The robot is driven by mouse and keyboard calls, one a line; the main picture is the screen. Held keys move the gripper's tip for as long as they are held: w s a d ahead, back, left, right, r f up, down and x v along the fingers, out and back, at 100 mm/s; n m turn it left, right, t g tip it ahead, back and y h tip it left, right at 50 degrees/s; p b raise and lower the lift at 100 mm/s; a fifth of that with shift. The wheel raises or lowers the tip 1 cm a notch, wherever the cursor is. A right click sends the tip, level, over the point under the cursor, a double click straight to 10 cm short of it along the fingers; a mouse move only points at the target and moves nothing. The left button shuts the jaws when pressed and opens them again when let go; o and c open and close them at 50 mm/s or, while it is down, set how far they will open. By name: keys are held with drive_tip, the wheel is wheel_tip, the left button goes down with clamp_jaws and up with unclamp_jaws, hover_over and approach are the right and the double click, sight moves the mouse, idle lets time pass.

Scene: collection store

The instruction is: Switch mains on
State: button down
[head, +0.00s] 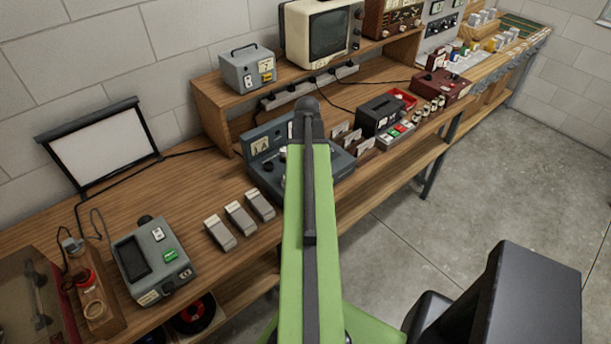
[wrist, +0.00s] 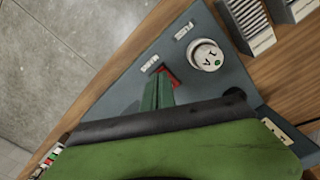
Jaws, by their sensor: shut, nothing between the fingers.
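A blue-grey instrument (head: 262,178) with a raised panel marked 1A stands on the bench, partly hidden behind my arm in the head view. The wrist view looks closely down on its top face (wrist: 215,88). A small red switch (wrist: 173,78) sits there, partly covered by my fingers. The switch's position is unclear.
Grey blocks (head: 238,220) and a grey meter (head: 152,258) stand left of the instrument. Cards, a black box (head: 380,114) and a tray of coloured keys (head: 396,136) stand close on its right. A shelf with a monitor (head: 322,32) is behind. Open floor lies in front.

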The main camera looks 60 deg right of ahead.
drive_tip(key=shift+f+b, duration=0.35)
drive_tip(key=shift+f, duration=0.05)
wheel_tip(320, 180, up, 7)
drive_tip(key=p, duration=0.7)
drive_tip(key=shift+r, duration=0.1)
drive_tip(key=shift+s, duration=0.1)
idle(0.4)
